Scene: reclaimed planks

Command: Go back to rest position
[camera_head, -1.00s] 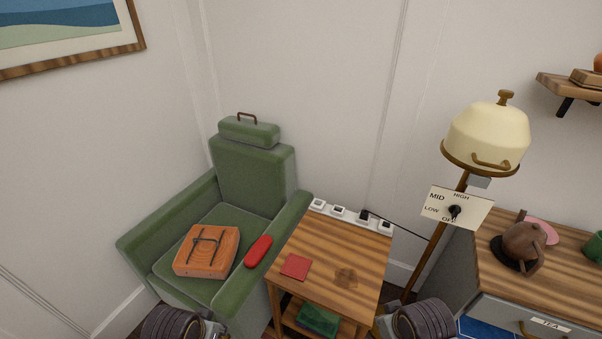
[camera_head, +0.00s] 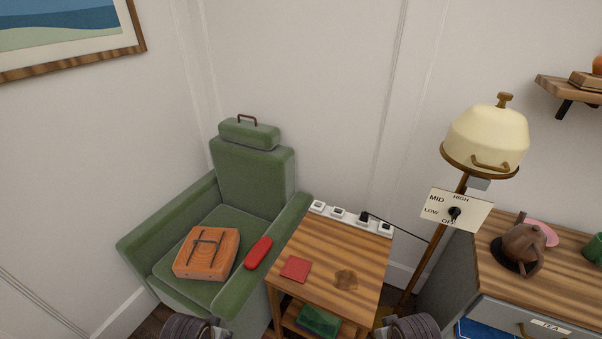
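Neither of my grippers shows in the head view. Only dark ribbed parts of my two arms show at the bottom edge, one left of the side table and one to its right. Whether the grippers hold anything is hidden below the picture.
A green armchair (camera_head: 252,175) holds an orange block-like case (camera_head: 207,254) and a red object (camera_head: 257,253). A wooden side table (camera_head: 325,250) stands between it and a floor lamp (camera_head: 487,140). A cabinet (camera_head: 570,262) with a brown teapot (camera_head: 524,245) is at right.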

